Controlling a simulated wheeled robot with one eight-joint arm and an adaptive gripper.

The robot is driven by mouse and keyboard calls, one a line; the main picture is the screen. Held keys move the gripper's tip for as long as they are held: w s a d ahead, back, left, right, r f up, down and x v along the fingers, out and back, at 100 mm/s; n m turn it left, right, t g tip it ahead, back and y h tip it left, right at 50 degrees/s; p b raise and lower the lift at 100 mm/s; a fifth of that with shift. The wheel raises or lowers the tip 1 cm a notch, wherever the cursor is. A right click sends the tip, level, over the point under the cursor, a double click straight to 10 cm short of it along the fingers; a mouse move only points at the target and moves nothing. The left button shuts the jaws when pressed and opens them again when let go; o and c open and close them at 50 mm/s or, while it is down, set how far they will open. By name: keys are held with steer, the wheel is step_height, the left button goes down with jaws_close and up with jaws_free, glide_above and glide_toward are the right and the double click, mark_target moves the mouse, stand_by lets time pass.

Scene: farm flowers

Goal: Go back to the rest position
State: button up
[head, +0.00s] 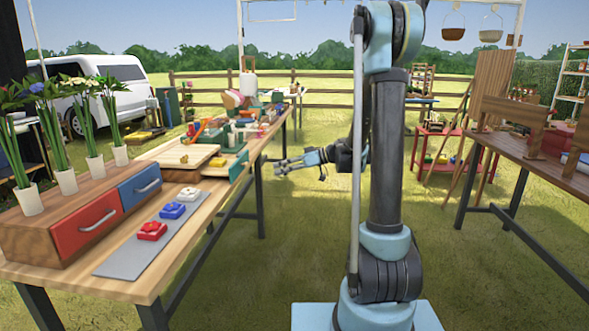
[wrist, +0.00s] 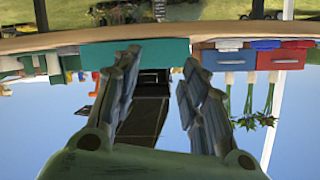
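My gripper (head: 284,167) shows in the head view to the right of the long wooden table, held out over the grass and apart from the table. Its fingers also show in the wrist view (wrist: 155,90), spread apart with nothing between them. The wrist view is upside down. My arm stands upright in the middle of the head view, with its forearm partly hidden behind the column.
The wooden table (head: 190,238) on the left bears a drawer box (head: 60,218), potted flowers (head: 64,179), and red, blue and white blocks on a grey mat (head: 125,262). Another table (head: 548,171) stands at right. Grass lies open between the tables.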

steer(key=s+d+f+m+h, duration=0.3)
steer(key=s+d, duration=0.4)
steer(key=s, duration=0.4)
steer(key=s+d+f+m+h, duration=0.3)
steer(key=s+d+m+h, duration=0.2)
steer(key=s+d, duration=0.3)
steer(key=s+d+f+m+h, duration=0.3)
steer(key=s+d+m+h, duration=0.2)
steer(key=s, duration=0.9)
steer(key=d+h, duration=0.1)
steer(key=d, duration=0.2)
steer(key=shift+s+d+f, duration=0.2)
steer(key=shift+s+f, duration=0.2)
steer(key=shift+w+f, duration=0.2)
steer(key=shift+w, duration=0.2)
steer(key=shift+c, duration=0.8)
steer(key=shift+a, duration=0.15)
